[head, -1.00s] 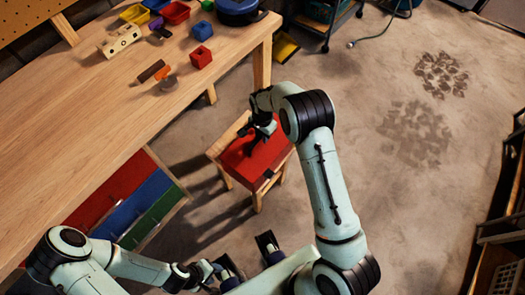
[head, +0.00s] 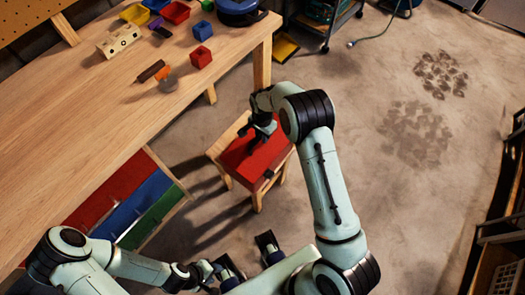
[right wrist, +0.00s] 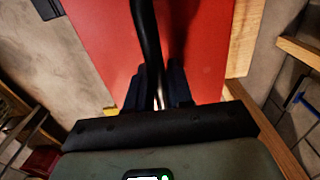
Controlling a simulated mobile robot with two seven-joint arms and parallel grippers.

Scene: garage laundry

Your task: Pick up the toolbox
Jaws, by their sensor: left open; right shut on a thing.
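The red toolbox (head: 240,157) rests on a small wooden stool (head: 216,151) beside the workbench. My right gripper (head: 264,131) is over the top of the toolbox, and my arm hides part of it. In the right wrist view the red lid (right wrist: 205,45) fills the middle, and the black handle (right wrist: 146,35) runs between my dark fingers (right wrist: 158,88), which are shut on it. My left gripper (head: 213,272) is low at the front, empty, away from the toolbox; its fingers are open but hard to make out.
The wooden workbench (head: 90,120) fills the left, with small bins, blocks and tools on it. Red, blue and green drawers (head: 125,205) are below. A shelf unit (head: 498,255) stands at the right edge. The concrete floor (head: 410,190) right of my arm is clear.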

